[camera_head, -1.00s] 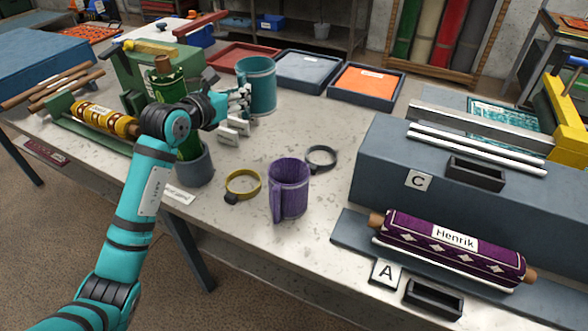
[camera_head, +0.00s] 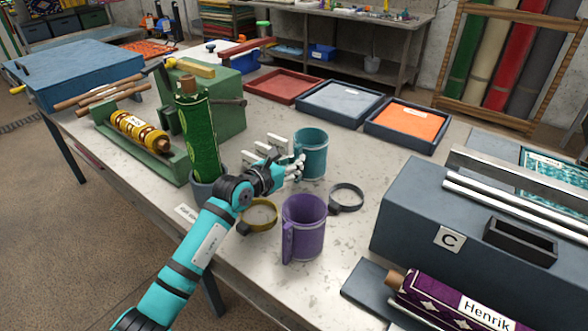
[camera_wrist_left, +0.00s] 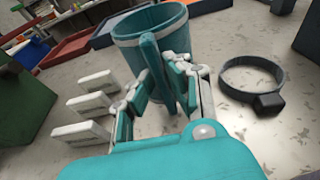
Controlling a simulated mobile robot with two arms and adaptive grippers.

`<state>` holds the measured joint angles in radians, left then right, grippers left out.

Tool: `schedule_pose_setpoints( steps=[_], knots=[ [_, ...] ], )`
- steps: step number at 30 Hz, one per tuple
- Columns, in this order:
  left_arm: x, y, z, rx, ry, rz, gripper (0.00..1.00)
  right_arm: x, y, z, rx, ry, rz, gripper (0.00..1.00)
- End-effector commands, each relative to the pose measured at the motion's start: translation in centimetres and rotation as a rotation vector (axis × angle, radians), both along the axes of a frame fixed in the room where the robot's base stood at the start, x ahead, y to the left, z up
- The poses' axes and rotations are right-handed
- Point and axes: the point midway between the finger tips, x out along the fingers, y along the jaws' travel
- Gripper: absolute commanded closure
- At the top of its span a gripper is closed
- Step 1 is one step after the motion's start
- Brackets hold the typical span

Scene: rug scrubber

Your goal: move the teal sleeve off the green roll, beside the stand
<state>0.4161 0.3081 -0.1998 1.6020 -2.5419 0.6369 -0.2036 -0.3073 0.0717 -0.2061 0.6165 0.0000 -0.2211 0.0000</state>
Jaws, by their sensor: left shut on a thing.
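The teal sleeve (camera_head: 312,153) is an open-topped cylinder with a handle-like tab. It is upright, clear of the green roll, to its right; I cannot tell whether its base touches the table. My left gripper (camera_head: 297,168) is shut on its tab. In the left wrist view the fingers (camera_wrist_left: 160,85) close on the tab of the sleeve (camera_wrist_left: 150,42). The green roll (camera_head: 197,130) stands upright in a grey cup-like stand (camera_head: 208,190), with no sleeve around it. My right gripper is not in view.
A purple sleeve (camera_head: 303,228), a yellow ring clamp (camera_head: 262,226) and a dark ring clamp (camera_head: 347,198) are near the gripper. White blocks (camera_head: 267,152) lie left of the teal sleeve. Grey (camera_head: 340,121) and orange-filled (camera_head: 408,146) trays stand behind; a grey-blue bench (camera_head: 410,215) is right.

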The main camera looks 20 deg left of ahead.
Motion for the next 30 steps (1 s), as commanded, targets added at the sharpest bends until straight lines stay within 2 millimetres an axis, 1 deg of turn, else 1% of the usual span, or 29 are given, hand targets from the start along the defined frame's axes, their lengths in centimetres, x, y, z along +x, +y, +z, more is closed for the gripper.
schedule_pose_setpoints(
  steps=[1,4,8,15,16,21,27,30],
  knots=[
    [0.0,0.0,-0.8,0.0,0.001,0.0,1.0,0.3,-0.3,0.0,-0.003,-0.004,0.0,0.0],
    [0.0,0.0,-1.7,0.0,0.0,0.0,1.0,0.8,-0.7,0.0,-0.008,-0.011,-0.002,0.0],
    [0.0,0.0,-1.7,0.0,-0.002,0.0,1.0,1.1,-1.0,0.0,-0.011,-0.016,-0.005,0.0],
    [0.0,0.0,-2.1,0.0,-0.001,0.0,1.0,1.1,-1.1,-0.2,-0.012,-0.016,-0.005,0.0],
    [0.0,0.0,-2.0,0.0,-0.001,0.0,0.84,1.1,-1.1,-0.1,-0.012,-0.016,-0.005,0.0],
    [0.0,0.0,-2.0,0.0,-0.001,0.0,0.63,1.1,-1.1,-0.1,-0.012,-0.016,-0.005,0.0],
    [0.0,0.0,-2.0,0.0,-0.001,0.0,0.63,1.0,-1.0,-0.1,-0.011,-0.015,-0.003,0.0],
    [0.0,0.0,-1.6,-0.001,-0.002,0.0,0.63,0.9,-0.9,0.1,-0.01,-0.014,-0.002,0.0]
  ],
)
